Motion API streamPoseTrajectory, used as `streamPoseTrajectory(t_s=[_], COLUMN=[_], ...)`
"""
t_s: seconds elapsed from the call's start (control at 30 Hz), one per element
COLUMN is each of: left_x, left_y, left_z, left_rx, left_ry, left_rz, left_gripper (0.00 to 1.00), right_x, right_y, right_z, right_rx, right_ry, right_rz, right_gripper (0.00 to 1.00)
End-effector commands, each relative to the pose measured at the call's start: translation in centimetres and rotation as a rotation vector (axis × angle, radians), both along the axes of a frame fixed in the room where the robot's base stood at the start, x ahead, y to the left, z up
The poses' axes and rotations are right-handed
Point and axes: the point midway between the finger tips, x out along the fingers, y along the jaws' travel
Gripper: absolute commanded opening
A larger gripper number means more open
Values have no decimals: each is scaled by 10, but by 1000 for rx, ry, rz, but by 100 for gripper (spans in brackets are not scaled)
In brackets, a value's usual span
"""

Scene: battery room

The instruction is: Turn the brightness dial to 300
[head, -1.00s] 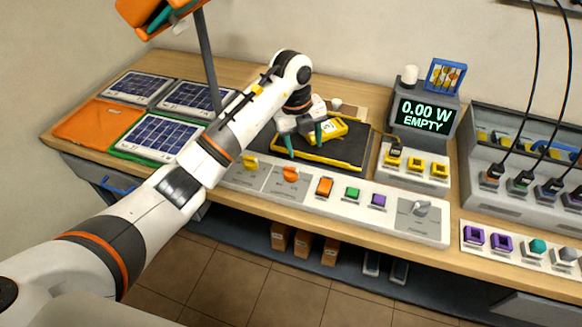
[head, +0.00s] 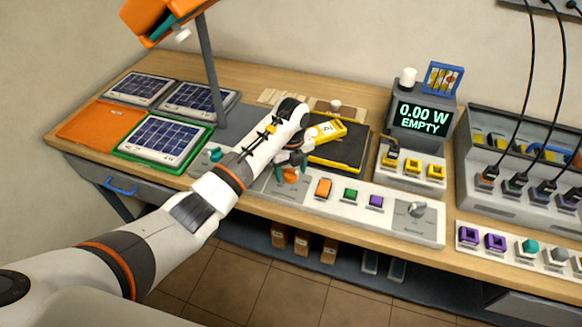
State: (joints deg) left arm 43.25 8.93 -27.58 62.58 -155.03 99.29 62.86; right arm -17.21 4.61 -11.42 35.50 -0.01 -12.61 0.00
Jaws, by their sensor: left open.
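The control panel (head: 330,207) runs along the bench front. Its orange dial (head: 290,175) sits on a grey plate, and a teal knob (head: 215,155) is further left. A grey dial (head: 416,209) is at the right end. Labels and scale numbers are too small to read, so I cannot tell which dial is brightness. My left gripper (head: 291,172) is open, pointing down at the orange dial, with its teal fingertips close around it. I cannot tell whether they touch it. My left arm hides the panel between the teal knob and the orange dial. My right gripper is not in view.
An orange, a green and a purple button (head: 376,201) sit right of the orange dial. A black-and-yellow tray (head: 345,155) with a yellow meter (head: 327,131) stands behind. The display (head: 424,118) reads 0.00 W EMPTY. A lamp post (head: 212,80) rises behind my arm.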

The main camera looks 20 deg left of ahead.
Motion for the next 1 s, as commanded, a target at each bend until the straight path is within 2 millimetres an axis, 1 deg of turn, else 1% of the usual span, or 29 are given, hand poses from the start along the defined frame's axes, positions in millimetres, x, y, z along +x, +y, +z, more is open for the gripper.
streamPoseTrajectory(t_s=[0.27, 0.3, 0.57, 0.83, 1.0], left_x=[0, 0, 0, 0, 0], left_y=[0, 0, 0, 0, 1], left_z=[-3, -3, -2, -2, -3], left_rx=[-1, -1, -1, 1, 2], left_ry=[0, 0, -1, -1, -1], left_rz=[0, 0, 0, -26, -100], left_gripper=[59, 57, 15, 14, 14], right_x=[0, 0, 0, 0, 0], right_y=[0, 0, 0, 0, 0], right_z=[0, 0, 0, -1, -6], right_rx=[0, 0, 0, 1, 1], right_ry=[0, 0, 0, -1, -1], right_rz=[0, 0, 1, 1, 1], right_gripper=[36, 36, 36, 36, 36])
